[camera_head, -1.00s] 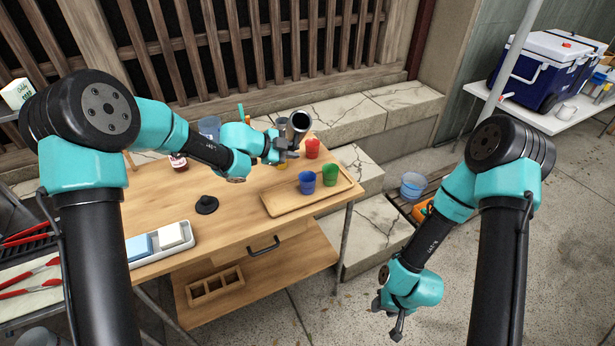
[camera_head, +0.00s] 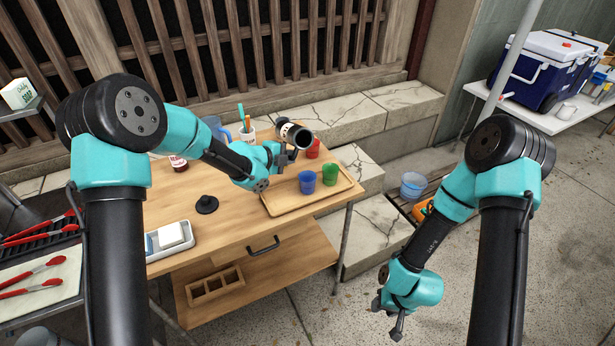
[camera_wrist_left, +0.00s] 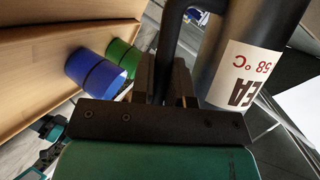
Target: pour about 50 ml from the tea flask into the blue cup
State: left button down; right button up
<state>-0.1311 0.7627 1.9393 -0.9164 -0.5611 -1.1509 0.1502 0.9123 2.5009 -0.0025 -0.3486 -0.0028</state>
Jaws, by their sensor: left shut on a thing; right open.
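My left gripper (camera_head: 285,156) is shut on the handle of the dark tea flask (camera_head: 290,131). The flask is tilted well over, its mouth end toward the right, above the wooden tray. Its white label (camera_wrist_left: 243,78) with "TEA" and "58 °C" shows in the left wrist view. The blue cup (camera_head: 307,183) stands upright on the tray, in front of and below the flask; it also shows in the left wrist view (camera_wrist_left: 95,72). I cannot see any liquid flowing. My right gripper (camera_head: 397,325) hangs empty over the floor, away from the table.
A black lid-like piece (camera_head: 206,204) lies on the table. A blue jug (camera_head: 214,127) and a utensil holder (camera_head: 248,134) stand behind my left arm.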

pick_arm(q)
jog(key=shift+w+f+m+t, duration=0.2)
jog(key=shift+m+t, duration=0.1)
jog(key=shift+f+m+t, duration=0.4)
jog(key=shift+f+m, duration=0.05)
jog(key=shift+m, duration=0.05)
dwell(1.2)
jog(key=shift+w+a+p, duration=0.3)
jog(key=shift+w+p, duration=0.05)
jog(key=shift+w, duration=0.2)
dwell(0.5)
jog(key=shift+w+a+f+m+t+p, duration=0.15)
jog(key=shift+w+m+t+p, duration=0.15)
jog(key=shift+p, duration=0.25)
dwell(1.1)
jog(key=shift+s+r+n, duration=0.15)
jog(key=shift+r+n, duration=0.1)
jog(key=shift+n, duration=0.15)
jog(key=shift+r+n+g, duration=0.4)
jog(key=shift+g, duration=0.3)
jog(key=shift+s+r+n+g, duration=0.2)
jog(key=shift+s+n+g, duration=0.05)
jog(key=shift+n+g, duration=0.05)
jog(key=shift+s+d+r+n+g, duration=0.25)
jog(key=shift+s+n+g, duration=0.05)
dwell(1.6)
